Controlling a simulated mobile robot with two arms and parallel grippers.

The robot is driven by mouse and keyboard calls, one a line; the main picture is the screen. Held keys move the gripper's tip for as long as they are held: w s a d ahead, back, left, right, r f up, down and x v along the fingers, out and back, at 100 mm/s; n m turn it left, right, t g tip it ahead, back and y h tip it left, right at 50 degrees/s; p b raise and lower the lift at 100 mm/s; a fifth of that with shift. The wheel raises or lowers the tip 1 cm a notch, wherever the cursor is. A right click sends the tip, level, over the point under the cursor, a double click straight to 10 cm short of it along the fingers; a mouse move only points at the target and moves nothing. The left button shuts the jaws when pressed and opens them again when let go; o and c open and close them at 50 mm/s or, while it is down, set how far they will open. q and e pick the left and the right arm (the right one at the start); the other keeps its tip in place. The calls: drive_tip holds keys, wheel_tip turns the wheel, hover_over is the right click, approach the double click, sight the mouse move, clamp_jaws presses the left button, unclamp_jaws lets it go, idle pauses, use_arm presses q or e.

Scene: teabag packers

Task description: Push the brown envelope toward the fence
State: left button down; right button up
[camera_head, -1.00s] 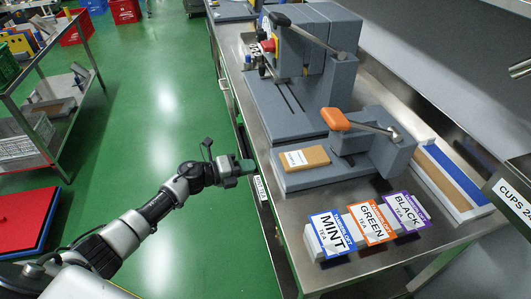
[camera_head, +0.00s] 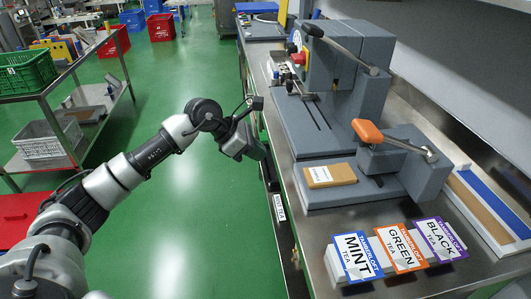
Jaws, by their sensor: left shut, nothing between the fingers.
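The brown envelope (camera_head: 341,173), with a white label on its left part, lies flat on the low grey base (camera_head: 318,198) of the machine with the orange-knobbed lever. Grey upright blocks (camera_head: 395,160) stand to its right; I cannot tell for sure which part is the fence. A gap of bare base shows between the envelope and these blocks. My left gripper (camera_head: 262,152) is shut and empty, left of the envelope, beside the table's left edge and apart from it. My right gripper is out of view.
The orange-knobbed lever (camera_head: 367,131) reaches over the base, right of the envelope. A larger grey press (camera_head: 345,65) stands behind. A tray (camera_head: 487,205) lies at right.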

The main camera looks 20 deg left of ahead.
sight(302, 170)
use_arm(q)
drive_tip(key=x, duration=0.3)
drive_tip(key=d+r+p+x, duration=0.1)
drive_tip(key=x, duration=0.2)
drive_tip(key=p+x, duration=0.1)
drive_tip(key=x, duration=0.2)
drive_tip(key=shift+w+d+r, duration=0.15)
drive_tip(key=shift+w+d, duration=0.1)
drive_tip(key=shift+w, duration=0.25)
drive_tip(key=shift+w+d, duration=0.45)
drive_tip(key=shift+d, duration=0.15)
drive_tip(key=shift+d, duration=0.1)
